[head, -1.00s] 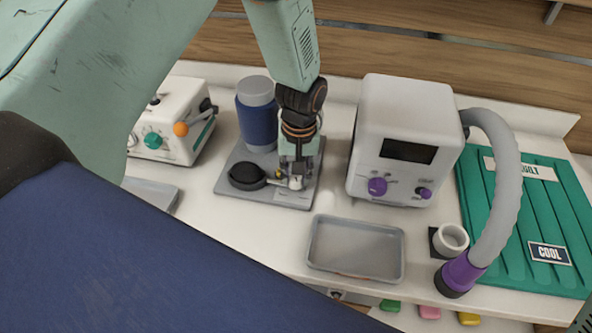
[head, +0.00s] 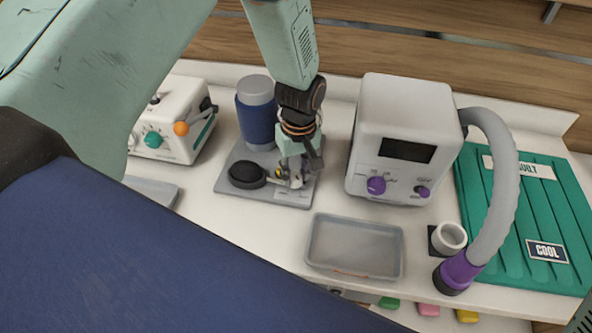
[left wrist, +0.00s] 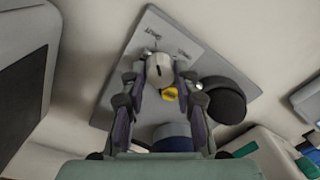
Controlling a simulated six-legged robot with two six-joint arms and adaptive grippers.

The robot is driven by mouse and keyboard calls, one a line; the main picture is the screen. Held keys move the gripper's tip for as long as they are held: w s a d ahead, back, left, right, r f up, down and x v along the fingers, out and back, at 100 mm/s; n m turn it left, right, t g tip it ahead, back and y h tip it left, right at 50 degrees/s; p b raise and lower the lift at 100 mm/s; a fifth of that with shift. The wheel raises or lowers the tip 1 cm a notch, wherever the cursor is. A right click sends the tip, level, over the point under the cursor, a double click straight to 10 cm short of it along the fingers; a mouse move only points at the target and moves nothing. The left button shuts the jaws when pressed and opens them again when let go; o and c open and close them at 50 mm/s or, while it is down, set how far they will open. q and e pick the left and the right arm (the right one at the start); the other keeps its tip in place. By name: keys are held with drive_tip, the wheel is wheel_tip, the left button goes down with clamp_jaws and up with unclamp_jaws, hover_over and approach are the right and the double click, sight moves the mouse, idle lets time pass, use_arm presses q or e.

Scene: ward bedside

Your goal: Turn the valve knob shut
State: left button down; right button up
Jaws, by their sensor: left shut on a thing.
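The valve knob (left wrist: 160,68) is a small pale rounded knob with a dark slot mark, on a grey base plate (left wrist: 190,40) with printed labels beside it. My left gripper (left wrist: 158,78) reaches down over it and is shut on it, one finger on each side. In the head view my left gripper (head: 296,178) stands at the right part of the grey plate (head: 230,185) and mostly hides the knob. A black bulb (head: 247,175) lies left of the knob, and a small yellow part (left wrist: 170,94) sits close beside it. My right gripper is not in view.
A blue cylinder with a grey top (head: 256,125) stands behind the bulb. A white box with purple knobs (head: 405,110) is close on the right, its grey hose (head: 505,190) curving over a green panel (head: 560,205). A white device (head: 165,145) stands left.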

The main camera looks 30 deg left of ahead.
sight(298, 175)
use_arm(q)
drive_tip(key=shift+w, duration=0.15)
drive_tip(key=c, duration=1)
unclamp_jaws()
wheel_tip(298, 175, up, 12)
drive_tip(key=shift+d, duration=0.15)
